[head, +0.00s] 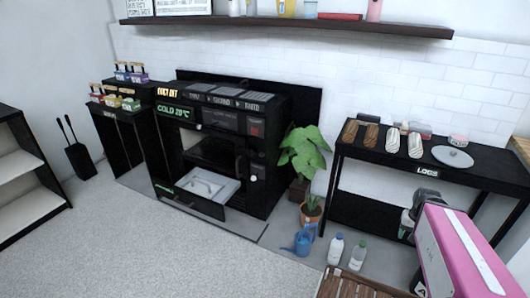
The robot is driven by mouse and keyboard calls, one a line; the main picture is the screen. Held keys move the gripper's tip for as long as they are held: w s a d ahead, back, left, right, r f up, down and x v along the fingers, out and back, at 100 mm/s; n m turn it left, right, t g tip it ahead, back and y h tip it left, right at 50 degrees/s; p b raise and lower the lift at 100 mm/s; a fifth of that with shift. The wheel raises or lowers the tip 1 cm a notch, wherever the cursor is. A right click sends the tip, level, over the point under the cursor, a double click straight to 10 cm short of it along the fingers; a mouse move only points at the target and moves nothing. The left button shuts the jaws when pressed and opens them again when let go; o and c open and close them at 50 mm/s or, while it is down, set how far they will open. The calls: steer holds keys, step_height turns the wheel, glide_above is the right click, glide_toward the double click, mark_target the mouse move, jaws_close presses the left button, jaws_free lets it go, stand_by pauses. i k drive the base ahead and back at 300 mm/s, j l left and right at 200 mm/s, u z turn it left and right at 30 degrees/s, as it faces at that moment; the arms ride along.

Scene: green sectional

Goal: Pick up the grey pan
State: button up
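A round, flat grey piece (452,157) with a small raised bit on top lies at the right end of the black side table (385,160). It looks like the grey pan, but I cannot tell whether it is a pan or a lid. Part of my arm, pink with a white stripe, fills the lower right in front of the side table. Its dark joint lies below the table's top. My gripper's fingers cannot be made out.
Several brown and pale items (392,139) stand left of the grey piece. A black machine (225,130) has its low drawer (207,190) pulled out. A potted plant (304,155), blue watering can (300,240) and bottles (335,249) stand on the floor. Carpet is clear at left.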

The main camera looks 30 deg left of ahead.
mark_target(206, 188)
steer(key=k+u, duration=0.1)
steer(key=u, duration=1.9)
steer(key=i+j+z, duration=0.1)
steer(key=z, duration=0.3)
steer(key=i+j+z, duration=0.2)
steer(key=z, duration=0.2)
steer(key=i+j+z, duration=0.1)
steer(key=j, duration=0.25)
steer(key=i+j+z, duration=0.1)
steer(key=i+j, duration=0.15)
steer(key=j, duration=0.15)
steer(key=i+j, duration=0.15)
steer(key=j, duration=0.25)
steer(key=i+j+z, duration=0.15)
steer(key=j, duration=0.25)
steer(key=i+j+z, duration=0.1)
steer(key=j, duration=0.3)
steer(key=i+j, duration=0.1)
steer(key=j, duration=0.25)
steer(key=i+j, duration=0.1)
steer(key=j, duration=0.25)
steer(key=i+j, duration=0.1)
steer(key=j, duration=0.25)
steer(key=i+j, duration=0.15)
steer(key=j, duration=0.2)
